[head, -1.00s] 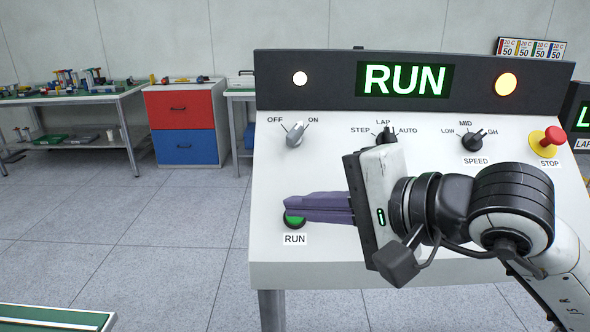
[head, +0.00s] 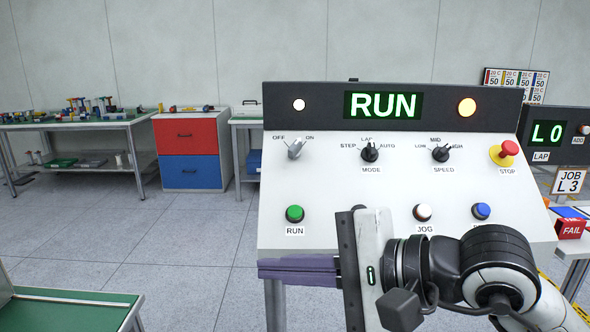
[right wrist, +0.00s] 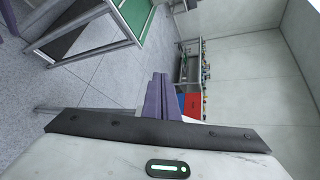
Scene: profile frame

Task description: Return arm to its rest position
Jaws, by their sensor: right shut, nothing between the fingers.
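My right gripper (head: 262,269) is in front of the lower edge of the white control panel (head: 330,185), its purple fingers closed together and pointing left. Nothing is between them. The closed fingers also show in the right wrist view (right wrist: 160,92). The green RUN button (head: 295,213) is uncovered, above and apart from the fingertips. The left gripper is not in view.
The panel carries a power switch (head: 295,149), mode knob (head: 370,152), speed knob (head: 441,153), red STOP button (head: 503,152), JOG button (head: 422,212) and blue button (head: 481,211). A green-topped table (head: 80,312) stands at lower left. Floor between is clear.

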